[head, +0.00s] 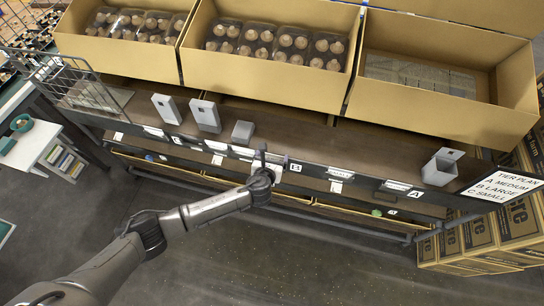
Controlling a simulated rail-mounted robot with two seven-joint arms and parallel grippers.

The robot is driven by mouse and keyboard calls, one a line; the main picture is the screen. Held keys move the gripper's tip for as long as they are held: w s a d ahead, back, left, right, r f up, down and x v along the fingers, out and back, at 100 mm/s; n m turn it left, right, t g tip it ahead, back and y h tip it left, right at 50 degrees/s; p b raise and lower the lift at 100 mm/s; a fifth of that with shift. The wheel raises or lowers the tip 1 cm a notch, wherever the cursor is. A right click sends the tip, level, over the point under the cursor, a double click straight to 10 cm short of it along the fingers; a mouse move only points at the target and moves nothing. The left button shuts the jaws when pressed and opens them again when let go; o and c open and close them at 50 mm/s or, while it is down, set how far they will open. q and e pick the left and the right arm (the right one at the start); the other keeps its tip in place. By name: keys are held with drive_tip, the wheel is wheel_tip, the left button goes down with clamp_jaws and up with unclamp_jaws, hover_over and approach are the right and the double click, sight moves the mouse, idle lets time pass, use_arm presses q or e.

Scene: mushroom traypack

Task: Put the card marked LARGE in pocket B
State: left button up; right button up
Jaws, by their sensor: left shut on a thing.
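My left gripper (261,158) is at the front rail of the rack, just left of the tag marked B (295,167). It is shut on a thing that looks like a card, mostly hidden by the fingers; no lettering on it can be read. Pocket B lies beside that tag, largely hidden behind my gripper, so I cannot tell whether the card is inside it or in front of it. A white card (243,151) shows just left of the fingers; its print is too small to read. My right gripper is not in view.
A sign (506,187) reads A MEDIUM, B LARGE, C SMALL. The tag marked A (415,194) is farther right. Open cartons (270,83), two with mushroom trays, stand above the rail. Grey holders (205,114) stand on the shelf. The floor in front is clear.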

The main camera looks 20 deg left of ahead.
use_arm(q)
drive_tip(key=o, duration=0.6)
drive_tip(key=shift+s+r, duration=0.2)
drive_tip(key=shift+s, duration=0.25)
drive_tip(key=p+v, duration=0.3)
drive_tip(key=v, duration=0.9)
drive_tip(key=shift+s+d+r+p, duration=0.1)
drive_tip(key=shift+s+d+p, duration=0.05)
drive_tip(key=shift+s+p, duration=0.2)
